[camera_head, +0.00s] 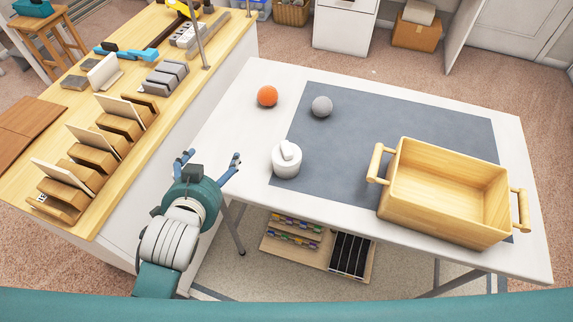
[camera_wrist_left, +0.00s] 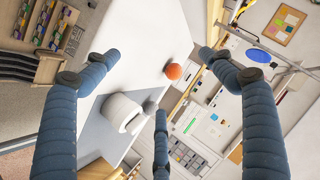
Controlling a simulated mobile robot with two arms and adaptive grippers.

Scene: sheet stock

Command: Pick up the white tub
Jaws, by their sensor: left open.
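The white tub (camera_head: 286,163) stands upright on the white table, at the front left corner of the grey mat, with a raised white piece on its top. My left gripper (camera_head: 211,162) is open and empty, to the left of the tub near the table's left edge, and apart from it. In the left wrist view the tub (camera_wrist_left: 122,114) shows beyond the spread blue fingers (camera_wrist_left: 157,72), toward the lower left. My right gripper is not in view.
An orange ball (camera_head: 267,96) and a grey ball (camera_head: 322,106) lie behind the tub. A wooden crate (camera_head: 440,214) with side handles stands at the right of the table (camera_head: 505,125). A wooden counter (camera_head: 190,83) with racks is at the left. The mat's middle (camera_head: 375,140) is clear.

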